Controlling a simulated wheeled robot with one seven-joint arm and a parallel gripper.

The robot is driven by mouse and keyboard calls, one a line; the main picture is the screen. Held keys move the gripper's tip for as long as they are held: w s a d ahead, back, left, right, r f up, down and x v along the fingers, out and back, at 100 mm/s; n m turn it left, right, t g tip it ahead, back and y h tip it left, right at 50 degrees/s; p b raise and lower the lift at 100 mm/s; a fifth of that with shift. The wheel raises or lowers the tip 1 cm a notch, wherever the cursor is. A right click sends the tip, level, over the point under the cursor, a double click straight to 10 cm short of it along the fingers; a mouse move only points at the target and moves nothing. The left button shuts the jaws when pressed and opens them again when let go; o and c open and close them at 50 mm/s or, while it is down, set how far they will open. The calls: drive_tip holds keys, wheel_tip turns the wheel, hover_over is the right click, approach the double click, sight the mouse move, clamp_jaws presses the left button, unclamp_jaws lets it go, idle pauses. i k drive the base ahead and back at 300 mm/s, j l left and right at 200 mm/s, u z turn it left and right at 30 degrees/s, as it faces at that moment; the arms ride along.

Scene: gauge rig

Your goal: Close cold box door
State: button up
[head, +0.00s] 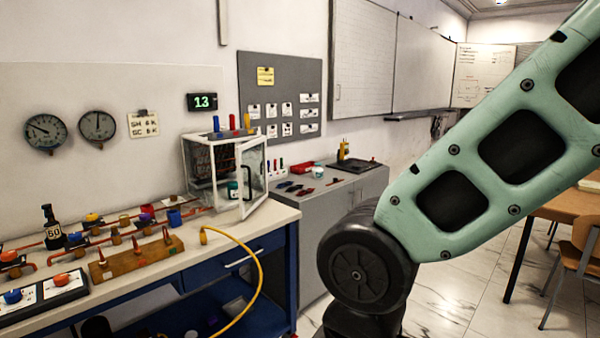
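The cold box (204,165) is a white-framed case with clear walls, standing at the right end of the workbench. Its door (253,178) is a white frame with a clear pane, and it stands open, swung out toward the front right. A dark jar with a pale label (233,189) shows at the box's opening, behind or beside the door's edge; I cannot tell if it is fully inside. My arm's green link crosses the right side of the view. My gripper is outside the view.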

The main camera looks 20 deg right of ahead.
sight(244, 212)
drive_tip(key=i+j, duration=0.25)
drive_tip(key=i+j+u, duration=0.1)
drive_tip(key=i+j, duration=0.15)
drive_tip(key=i, duration=0.25)
drive_tip(key=i+j, duration=0.2)
drive_tip(key=i, duration=0.2)
drive_tip(key=j+u, duration=0.05)
